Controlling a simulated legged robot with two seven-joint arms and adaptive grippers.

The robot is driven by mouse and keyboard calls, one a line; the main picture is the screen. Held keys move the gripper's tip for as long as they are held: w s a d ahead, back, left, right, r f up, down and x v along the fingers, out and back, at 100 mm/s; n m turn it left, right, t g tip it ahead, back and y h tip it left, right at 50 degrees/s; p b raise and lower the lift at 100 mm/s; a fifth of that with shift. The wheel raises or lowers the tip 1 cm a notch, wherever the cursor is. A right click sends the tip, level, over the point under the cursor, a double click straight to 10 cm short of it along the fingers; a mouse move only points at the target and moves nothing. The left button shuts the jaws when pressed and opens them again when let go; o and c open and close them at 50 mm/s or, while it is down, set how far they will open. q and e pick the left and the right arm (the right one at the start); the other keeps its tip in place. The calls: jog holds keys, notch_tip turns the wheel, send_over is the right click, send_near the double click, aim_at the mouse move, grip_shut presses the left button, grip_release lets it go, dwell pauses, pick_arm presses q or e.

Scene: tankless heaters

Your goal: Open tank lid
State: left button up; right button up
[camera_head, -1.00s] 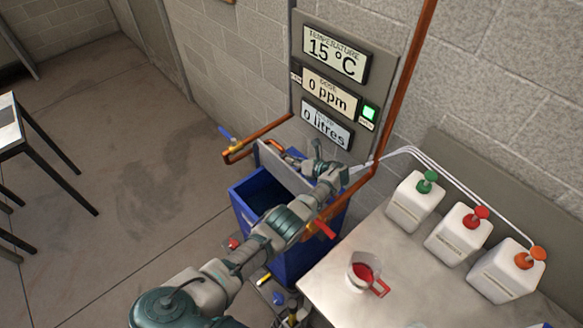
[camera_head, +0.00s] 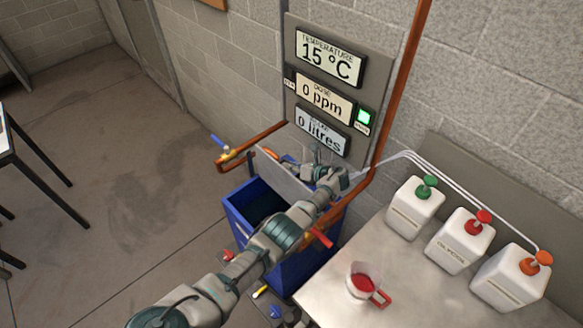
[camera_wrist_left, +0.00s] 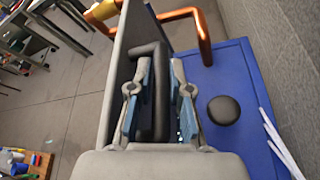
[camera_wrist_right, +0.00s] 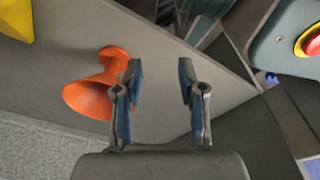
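The blue tank (camera_head: 235,212) stands against the wall, its dark inside showing. Its grey lid (camera_head: 284,177) is raised and tilted steeply up. In the left wrist view the lid (camera_wrist_left: 121,70) is nearly edge-on, with a dark U-shaped handle (camera_wrist_left: 161,90). My left gripper (camera_head: 318,160) is at the lid's far side. In the left wrist view its fingers (camera_wrist_left: 160,65) straddle the handle bar, with a gap visible at the right finger.
Copper pipes with a blue-handled valve (camera_head: 222,146) run beside the tank. A metal table (camera_head: 345,255) at right holds a jug with red contents (camera_head: 362,281) and three pump bottles, one green-topped (camera_head: 416,207). Floor at left is clear near the tank.

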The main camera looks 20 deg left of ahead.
pick_arm(q)
jog(key=shift+o, duration=0.2)
jog(key=shift+r, duration=0.1)
jog(key=shift+s+d, duration=0.1)
jog(key=shift+d, duration=0.2)
jog(key=v, duration=1.1)
jog(key=shift+d+r, duration=0.15)
jog(key=shift+d, duration=0.05)
